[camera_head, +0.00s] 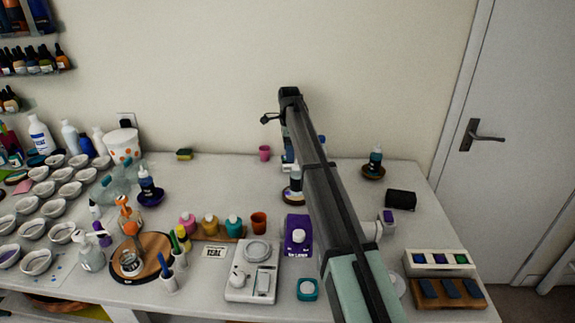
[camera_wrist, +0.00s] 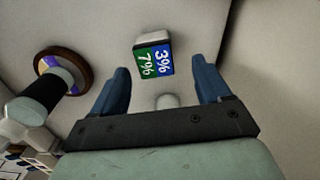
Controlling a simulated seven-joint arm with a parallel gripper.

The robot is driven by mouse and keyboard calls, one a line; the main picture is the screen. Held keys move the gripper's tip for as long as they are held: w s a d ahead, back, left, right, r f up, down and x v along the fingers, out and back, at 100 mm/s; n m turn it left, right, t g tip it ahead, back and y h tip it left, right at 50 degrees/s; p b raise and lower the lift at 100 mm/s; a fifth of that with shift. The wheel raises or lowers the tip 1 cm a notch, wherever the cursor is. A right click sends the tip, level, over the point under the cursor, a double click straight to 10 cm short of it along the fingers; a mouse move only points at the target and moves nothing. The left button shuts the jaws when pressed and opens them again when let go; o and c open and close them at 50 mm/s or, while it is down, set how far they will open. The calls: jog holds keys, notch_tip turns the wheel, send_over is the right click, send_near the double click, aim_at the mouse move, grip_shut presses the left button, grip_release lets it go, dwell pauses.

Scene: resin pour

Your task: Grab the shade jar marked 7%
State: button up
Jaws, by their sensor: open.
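My gripper (camera_wrist: 161,70) is open in the wrist view, with its two blue fingers apart and nothing held. Beyond the fingertips is a small block with a green half marked 7% and a blue half marked 3% (camera_wrist: 153,61). I cannot tell whether this is a jar or a label stand. A small pale round thing (camera_wrist: 167,101) shows between the fingers, just below the block in the picture. In the head view my arm hides much of this spot; a small blue and white item (camera_head: 288,157) shows at its edge. No jar marked 7% is clearly visible there.
A dark, white-topped bottle (camera_wrist: 40,97) stands left of the fingers by a round wooden coaster (camera_wrist: 78,67). In the head view, a pink cup (camera_head: 264,153) stands near the wall. A purple container (camera_head: 298,236) and white scale (camera_head: 252,270) are nearer. A dark bottle (camera_head: 375,159) is right.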

aim_at(286, 167)
jog(key=shift+s+a+f, duration=0.15)
jog(key=shift+f, duration=1.2)
jog(key=shift+s+a+f, duration=0.1)
jog(key=shift+s+f, duration=0.05)
jog(key=shift+f, duration=1.2)
jog(key=shift+c, duration=0.4)
jog(key=c, duration=1)
jog(key=shift+r, duration=0.15)
